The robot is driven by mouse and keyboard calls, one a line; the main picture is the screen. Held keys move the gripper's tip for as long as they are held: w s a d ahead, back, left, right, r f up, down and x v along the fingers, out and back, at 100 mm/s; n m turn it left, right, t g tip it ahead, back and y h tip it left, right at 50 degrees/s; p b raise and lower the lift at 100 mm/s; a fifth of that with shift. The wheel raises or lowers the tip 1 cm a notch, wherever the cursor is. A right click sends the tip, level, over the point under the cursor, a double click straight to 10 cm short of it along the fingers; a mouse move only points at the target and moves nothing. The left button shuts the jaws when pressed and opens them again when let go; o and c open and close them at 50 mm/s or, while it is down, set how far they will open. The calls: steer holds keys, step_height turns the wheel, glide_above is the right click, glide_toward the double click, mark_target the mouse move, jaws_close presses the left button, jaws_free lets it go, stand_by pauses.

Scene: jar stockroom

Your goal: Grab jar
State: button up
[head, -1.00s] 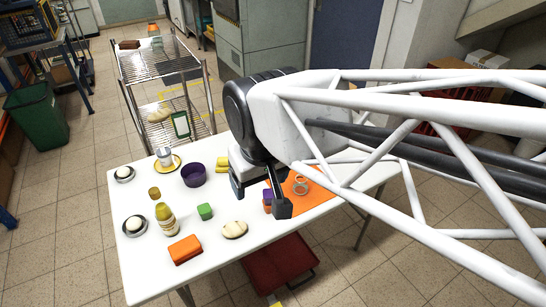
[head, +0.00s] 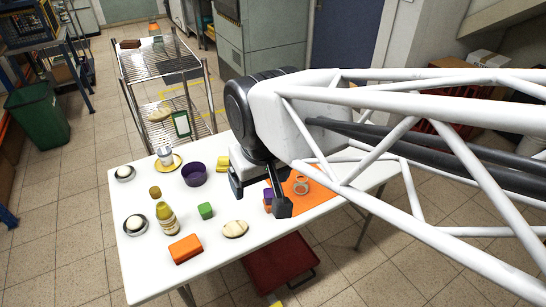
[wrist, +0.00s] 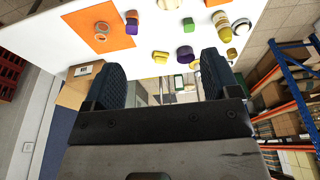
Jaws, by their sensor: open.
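A small round, pale jar-like piece (head: 301,185) stands on the orange mat (head: 313,197) at the right of the white table; it also shows in the wrist view (wrist: 102,27). A white-and-grey jar (head: 165,155) stands on a yellow saucer at the back left. A yellow-topped bottle-like jar (head: 167,220) stands upright at the front left. My gripper (head: 259,198) is open and empty, above the table left of the mat. Its two fingers are wide apart in the wrist view (wrist: 162,80). The arm hides part of the table's right side.
A purple bowl (head: 194,175), green block (head: 205,210), orange block (head: 186,248), cream oval piece (head: 235,229) and two small dishes are spread over the table (head: 140,270). A purple block (head: 267,204) lies beside the mat. A wire rack (head: 165,65) stands behind.

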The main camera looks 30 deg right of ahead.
steer(key=w+d+f+m+g+y, duration=0.2)
steer(key=w+f+m+y, duration=0.3)
steer(key=w+f+m, duration=0.25)
steer(key=m+t, duration=1.2)
steer(key=m, duration=1.2)
glide_toward(298, 177)
steer(key=shift+x, duration=0.9)
steer(key=shift+a, duration=0.15)
steer(key=shift+x, duration=1.3)
steer(key=shift+x, duration=2.55)
